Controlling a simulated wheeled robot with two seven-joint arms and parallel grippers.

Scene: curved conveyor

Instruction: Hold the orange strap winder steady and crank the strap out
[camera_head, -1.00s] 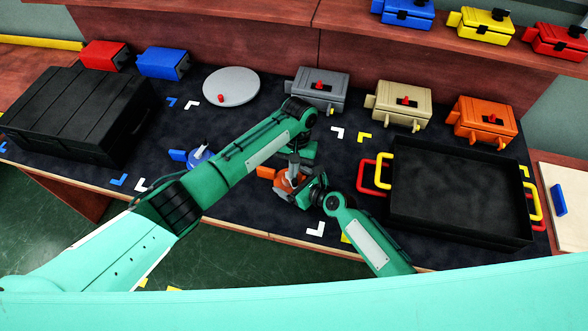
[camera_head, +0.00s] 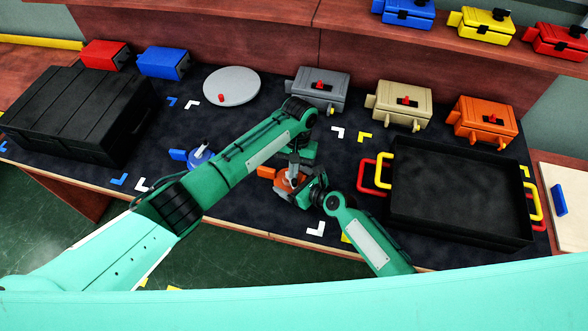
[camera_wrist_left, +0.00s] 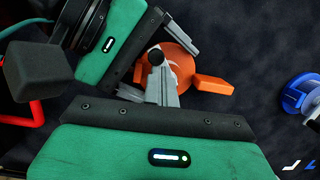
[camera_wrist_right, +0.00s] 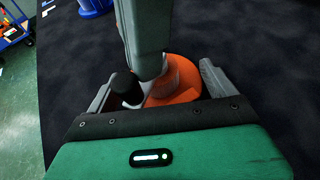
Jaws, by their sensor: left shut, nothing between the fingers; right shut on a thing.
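The orange strap winder (camera_head: 289,181) stands on the dark mat below my two grippers, which partly hide it. In the left wrist view its round orange body (camera_wrist_left: 182,66) shows, with an orange block (camera_wrist_left: 213,84) sticking out and a black crank knob (camera_wrist_left: 155,56). My right gripper (camera_wrist_right: 160,82) is shut on the winder, with one finger on each side of its body. My left gripper (camera_wrist_left: 162,72) is shut and empty, its fingertips right beside the knob; I cannot tell if they touch it. I cannot make out the strap.
A blue winder (camera_head: 199,157) stands to the left. A black tray (camera_head: 455,200) with red and yellow handles is on the right, and a black case (camera_head: 75,115) on the left. A grey disc (camera_head: 231,87) and several coloured boxes line the back. My arms are close together.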

